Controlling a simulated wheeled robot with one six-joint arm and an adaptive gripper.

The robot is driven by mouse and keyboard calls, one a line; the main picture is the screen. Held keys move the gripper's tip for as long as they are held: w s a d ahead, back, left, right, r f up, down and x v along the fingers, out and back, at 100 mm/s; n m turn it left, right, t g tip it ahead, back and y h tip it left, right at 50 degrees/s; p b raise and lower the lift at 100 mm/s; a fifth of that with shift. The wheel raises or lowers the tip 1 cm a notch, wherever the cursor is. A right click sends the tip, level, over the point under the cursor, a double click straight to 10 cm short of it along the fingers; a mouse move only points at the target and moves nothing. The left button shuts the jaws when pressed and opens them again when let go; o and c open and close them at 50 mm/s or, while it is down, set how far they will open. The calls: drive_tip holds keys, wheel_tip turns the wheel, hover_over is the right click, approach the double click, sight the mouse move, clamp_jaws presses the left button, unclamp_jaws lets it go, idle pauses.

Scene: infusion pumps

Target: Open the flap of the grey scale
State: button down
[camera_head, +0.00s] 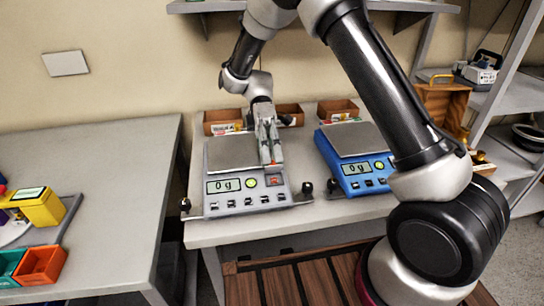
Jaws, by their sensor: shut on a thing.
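The grey scale (231,191) stands on the light table, its display reading 0 g, with a green and a red button beside it. Its flat metal top (232,152) shows left of my gripper. My gripper (271,158) points down over the right side of the scale, just behind its front panel. Its fingers are shut on a small part at the scale, which seems to be the flap. The fingers hide most of that part, and how far the flap is raised cannot be told.
A blue scale (352,160) stands close on the right. Brown bins (222,121) line the wall behind. Small black knobs (306,187) stand beside the grey scale's front corners. The left table (100,165) has a wide bare area; a yellow device (42,207) stands on it.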

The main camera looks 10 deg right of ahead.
drive_tip(key=shift+w+f+g, duration=0.2)
drive_tip(key=shift+w+g, duration=0.05)
drive_tip(key=shift+g, duration=0.45)
drive_tip(key=c, duration=1.6)
unclamp_jaws()
